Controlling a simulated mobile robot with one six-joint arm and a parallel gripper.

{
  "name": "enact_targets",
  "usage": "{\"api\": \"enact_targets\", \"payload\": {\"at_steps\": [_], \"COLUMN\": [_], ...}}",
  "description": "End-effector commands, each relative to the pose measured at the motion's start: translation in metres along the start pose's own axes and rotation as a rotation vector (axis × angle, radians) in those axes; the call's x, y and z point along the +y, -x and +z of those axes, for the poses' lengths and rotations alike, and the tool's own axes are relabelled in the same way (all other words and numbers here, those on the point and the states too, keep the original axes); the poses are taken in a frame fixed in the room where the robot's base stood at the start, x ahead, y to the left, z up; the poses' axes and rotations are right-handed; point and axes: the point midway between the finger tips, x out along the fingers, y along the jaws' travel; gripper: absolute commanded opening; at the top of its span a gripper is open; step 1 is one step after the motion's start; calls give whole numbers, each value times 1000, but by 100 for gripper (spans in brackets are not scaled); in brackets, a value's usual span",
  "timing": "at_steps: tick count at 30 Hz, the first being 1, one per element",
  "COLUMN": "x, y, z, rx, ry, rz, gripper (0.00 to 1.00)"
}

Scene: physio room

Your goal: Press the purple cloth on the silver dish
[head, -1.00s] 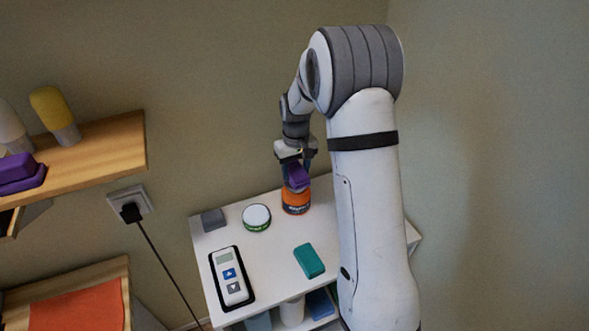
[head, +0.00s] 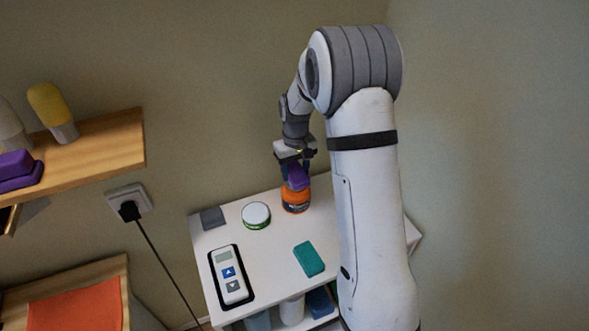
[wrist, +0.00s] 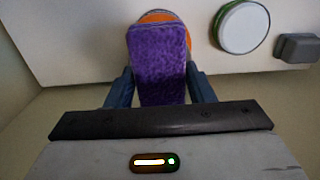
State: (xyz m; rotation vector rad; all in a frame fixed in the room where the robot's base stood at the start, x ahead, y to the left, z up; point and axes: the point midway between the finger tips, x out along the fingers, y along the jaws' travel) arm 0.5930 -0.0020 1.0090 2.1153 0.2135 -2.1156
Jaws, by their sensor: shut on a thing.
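My gripper (head: 296,176) is above the back of the white cart top, over an orange jar. It is shut on the purple cloth (wrist: 158,65), a thick, textured purple piece held between the two fingers. The cloth also shows in the head view (head: 297,178). In both views the cloth overlaps the orange jar (head: 296,201); whether they touch I cannot tell. I cannot make out a silver dish in either view.
On the white cart top (head: 285,235) are a white-lidded tin with a green side (head: 256,215), a grey block (head: 213,218), a remote (head: 231,275) and a teal block (head: 309,259).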

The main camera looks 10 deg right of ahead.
Motion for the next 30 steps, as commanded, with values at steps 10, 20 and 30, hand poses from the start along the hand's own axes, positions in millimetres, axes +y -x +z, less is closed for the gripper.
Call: {"api": "enact_targets", "payload": {"at_steps": [10, 20, 30], "x": [0, -1, -1], "y": [-5, -9, -11], "z": [0, 0, 0], "rx": [0, -1, -1], "ry": [1, 1, 2], "rz": [0, 0, 0], "gripper": [30, 30, 30]}}
